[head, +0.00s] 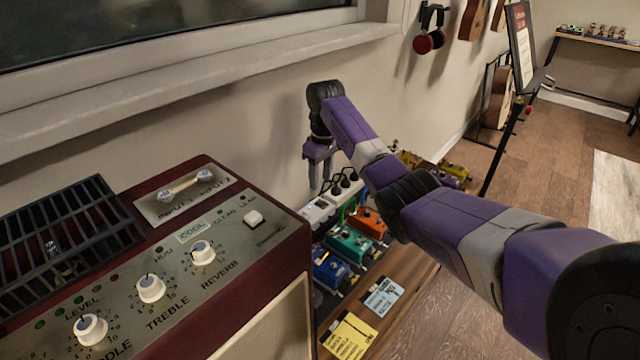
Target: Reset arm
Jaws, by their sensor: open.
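My purple and grey arm reaches in from the lower right of the head view. My gripper (321,172) is at its far end, pointing down near the wall and above the far end of the pedal shelf. It is small in the picture; its jaws are open and I see nothing between them. It is apart from the amplifier, to the right of and beyond its top panel.
A dark red amplifier (290,232) with knobs stands at the lower left. Several coloured pedals, such as a blue one (330,268), sit on a wooden shelf (408,275) partly below my arm. A window ledge (200,82) runs along the wall. Wooden floor (545,150) is clear at right.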

